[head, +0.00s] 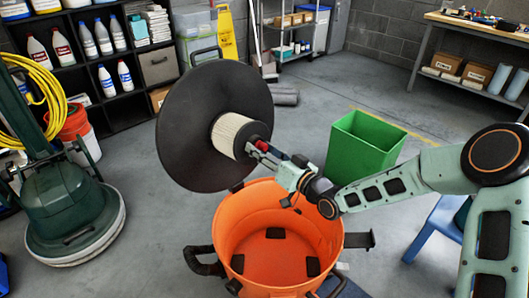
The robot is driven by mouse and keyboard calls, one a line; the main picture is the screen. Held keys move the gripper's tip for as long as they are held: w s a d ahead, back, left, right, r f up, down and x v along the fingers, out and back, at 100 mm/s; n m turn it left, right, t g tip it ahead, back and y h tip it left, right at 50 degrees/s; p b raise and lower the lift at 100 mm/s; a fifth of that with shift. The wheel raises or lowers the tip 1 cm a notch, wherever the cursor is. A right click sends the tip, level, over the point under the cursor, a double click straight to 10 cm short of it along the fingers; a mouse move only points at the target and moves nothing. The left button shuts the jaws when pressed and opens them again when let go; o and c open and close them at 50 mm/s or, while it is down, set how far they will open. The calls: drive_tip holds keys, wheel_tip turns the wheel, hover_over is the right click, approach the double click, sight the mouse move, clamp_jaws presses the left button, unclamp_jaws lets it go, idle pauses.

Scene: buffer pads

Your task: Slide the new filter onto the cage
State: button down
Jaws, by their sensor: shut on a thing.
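The pleated cream filter (231,135) sticks out from the middle of a round black lid (188,124), its axis pointing to the right and slightly down. The lid is tilted up on edge behind and above an open orange drum (225,225). The cage is not visible; whether it is inside the filter I cannot tell. My gripper (256,149) is shut at the filter's near right end, beside a small red part. The fingers hide some of that end, so the exact contact is hard to see. The filter's far end meets the lid or lies very close to it.
A green bin (359,148) stands just right of the drum, close under my arm. A green floor machine (68,208) is at left, shelves of bottles (98,58) behind it. A workbench (478,30) is at back right. Open floor lies between.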

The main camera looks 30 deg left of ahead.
drive_tip(key=shift+a, duration=0.1)
idle(0.3)
drive_tip(key=c, duration=1)
unclamp_jaws()
drive_tip(key=shift+o, duration=0.2)
drive_tip(key=p+v, duration=0.1)
drive_tip(key=v, duration=1.6)
drive_tip(key=shift+r, duration=0.4)
drive_tip(key=shift+w, duration=0.15)
